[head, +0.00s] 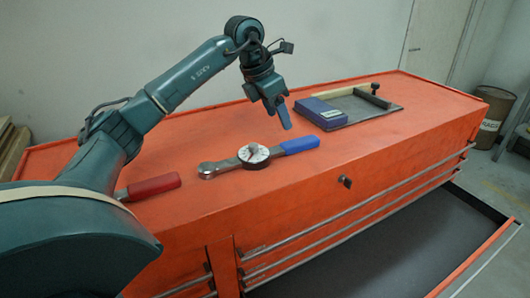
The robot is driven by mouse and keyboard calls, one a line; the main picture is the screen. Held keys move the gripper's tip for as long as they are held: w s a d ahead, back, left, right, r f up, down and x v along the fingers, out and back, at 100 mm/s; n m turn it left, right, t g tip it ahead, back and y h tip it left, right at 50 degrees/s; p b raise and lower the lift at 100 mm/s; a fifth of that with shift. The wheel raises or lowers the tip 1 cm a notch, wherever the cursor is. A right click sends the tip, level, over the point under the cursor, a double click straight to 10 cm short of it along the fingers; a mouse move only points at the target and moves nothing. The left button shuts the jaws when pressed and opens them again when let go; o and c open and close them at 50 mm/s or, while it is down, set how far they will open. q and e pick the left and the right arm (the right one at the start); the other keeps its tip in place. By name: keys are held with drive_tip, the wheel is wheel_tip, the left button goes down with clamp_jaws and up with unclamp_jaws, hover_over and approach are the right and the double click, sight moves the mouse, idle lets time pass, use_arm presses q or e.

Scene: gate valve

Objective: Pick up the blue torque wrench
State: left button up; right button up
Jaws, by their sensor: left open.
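The blue torque wrench (299,145) lies on the orange tool chest top. Its blue handle points right, its round white dial (253,153) is in the middle, and its metal head (208,170) points left. My left gripper (283,118) points down above the wrench, near the dial and the blue handle. It is open and empty, and appears apart from the wrench. My right gripper is not in view.
The orange tool chest (390,165) has an open lower drawer (400,245) at the front. A red-handled tool (152,187) lies left of the wrench, partly hidden by my arm. A dark tray (362,118) holds a blue box (318,112) and a hammer (345,90). A barrel (491,115) stands far right.

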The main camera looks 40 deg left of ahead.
sight(290, 143)
use_arm(q)
drive_tip(key=x, duration=0.4)
drive_tip(key=p+x, duration=0.1)
drive_tip(key=x, duration=0.4)
drive_tip(key=shift+d+f, duration=0.15)
drive_tip(key=shift+d, duration=0.1)
drive_tip(key=shift+s, duration=0.1)
clamp_jaws()
idle(0.3)
drive_tip(key=shift+r, duration=0.25)
